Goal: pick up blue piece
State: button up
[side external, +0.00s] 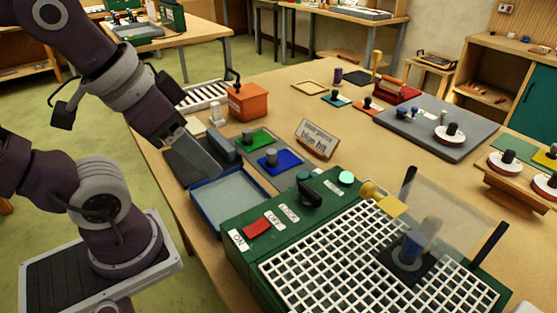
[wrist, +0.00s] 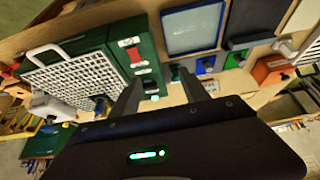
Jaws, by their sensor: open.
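The blue piece (side external: 280,160), a flat blue plate with a dark round knob on top, lies on a grey strip in the middle of the table. It also shows in the wrist view (wrist: 206,66), just right of my fingers. My gripper (wrist: 160,80) is open with nothing between its fingers. In the side external view my gripper (side external: 208,158) is left of the blue piece and apart from it, above the table's left part. A green piece (side external: 254,139) with a similar knob lies just behind the blue one.
A blue-rimmed tray (side external: 197,213) lies in front of the blue piece. A green box (side external: 240,215) with a red switch and white grid (side external: 345,262) fills the front. A sign reading "blue bit" (side external: 317,140) stands to the right. An orange box (side external: 248,100) stands behind.

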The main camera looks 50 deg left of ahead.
jog(key=n+g, duration=0.5)
jog(key=n, duration=1)
send_over(272, 151)
jog(key=s, duration=0.1)
jog(key=f, duration=1.3)
jog(key=shift+d, duration=0.4)
jog(key=shift+g, duration=0.3)
jog(key=f, duration=0.8)
jog(key=shift+w+a, duration=0.35)
grip_shut()
